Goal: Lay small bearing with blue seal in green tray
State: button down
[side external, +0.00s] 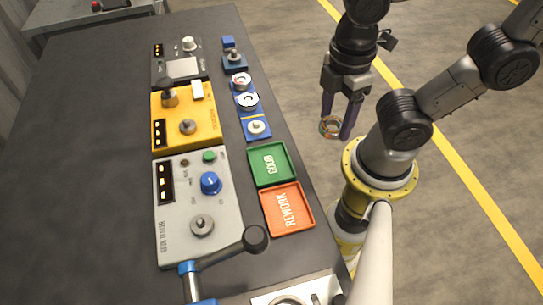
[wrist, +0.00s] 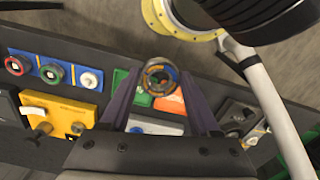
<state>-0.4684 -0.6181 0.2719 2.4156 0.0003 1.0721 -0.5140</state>
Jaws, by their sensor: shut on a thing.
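My gripper (side external: 339,124) is shut on a small ring-shaped bearing (side external: 329,127), holding it at the fingertips in the air to the right of the bench. In the wrist view the bearing (wrist: 160,77) sits between the two fingertips, its ring face partly toward the camera. Some blue shows within the ring, but I cannot tell whether it is the seal. The green tray (side external: 286,174), marked GOOD, lies on the bench near its right edge, empty and apart from my gripper. In the wrist view it is partly hidden behind the left finger and bearing.
An orange REWORK tray (side external: 302,222) lies beside the green one. Blue stands with ring-shaped parts (side external: 247,100) line the bench edge beyond it. Grey and yellow instruments (side external: 185,118) stand to the left, and a black-knobbed lever (side external: 256,238) sticks up near the orange tray.

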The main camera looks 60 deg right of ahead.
jog(key=w+a+f, duration=0.3)
jog(key=w, duration=0.3)
send_over(272, 164)
jog(key=f, duration=0.5)
jog(key=shift+s+d+f, duration=0.1)
jog(key=shift+s+f, duration=0.05)
jog(key=shift+s, duration=0.05)
jog(key=shift+w+f, duration=0.2)
jog(key=shift+f, duration=1.6)
jog(key=shift+f, duration=0.1)
jog(key=shift+f, duration=0.1)
jog(key=shift+c, duration=2)
grip_release()
